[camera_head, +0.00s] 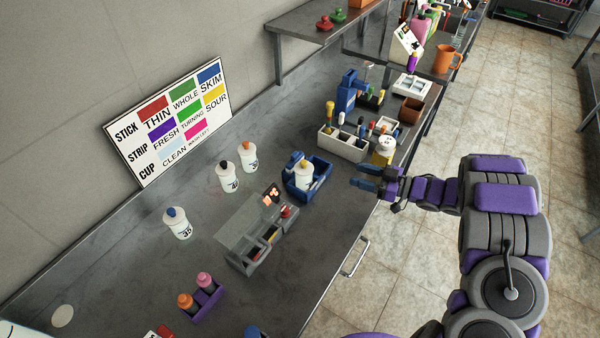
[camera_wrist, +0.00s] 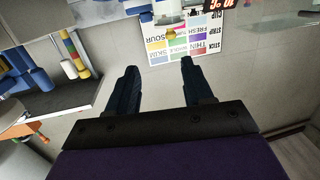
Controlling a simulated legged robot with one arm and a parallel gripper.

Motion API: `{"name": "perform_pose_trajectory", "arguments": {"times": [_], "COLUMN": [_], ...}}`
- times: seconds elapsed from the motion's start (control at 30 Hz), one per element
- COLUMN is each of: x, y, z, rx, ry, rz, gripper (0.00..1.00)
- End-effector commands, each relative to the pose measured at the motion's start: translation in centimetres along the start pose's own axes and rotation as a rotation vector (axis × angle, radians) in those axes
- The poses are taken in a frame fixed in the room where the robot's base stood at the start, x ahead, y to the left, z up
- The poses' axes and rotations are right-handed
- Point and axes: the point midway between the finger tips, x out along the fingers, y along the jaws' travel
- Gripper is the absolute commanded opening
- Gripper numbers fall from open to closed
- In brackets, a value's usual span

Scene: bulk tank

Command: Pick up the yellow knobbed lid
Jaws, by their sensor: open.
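The wrist view is upside down, and I cannot clearly make out the lid there.
A white divided bin (camera_head: 342,145) stands beside the container. A blue caddy (camera_head: 322,182) holds a white bottle left of my gripper. A grey organiser (camera_head: 240,262) is nearer. Red (camera_head: 324,23) and green (camera_head: 339,16) knobbed lids sit on the back shelf.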

Motion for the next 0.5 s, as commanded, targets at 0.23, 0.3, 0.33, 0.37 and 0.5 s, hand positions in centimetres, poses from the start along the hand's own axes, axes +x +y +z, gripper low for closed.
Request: {"name": "perform_pose_trajectory", "arguments": {"times": [0.23,0.3,0.33,0.37,0.5], "x": [1.9,3.2,3.8,4.4,6.9], "y": [-1.1,-1.1,-1.1,-1.1,-1.2], "z": [0.0,0.0,0.0,-0.1,-0.2], "rx": [0.017,0.016,0.015,0.015,0.013], "ry": [0.034,0.034,0.034,0.034,0.035], "rz": [-0.039,-0.038,-0.039,-0.039,-0.038], "gripper": [0.51,0.51,0.51,0.51,0.51]}}
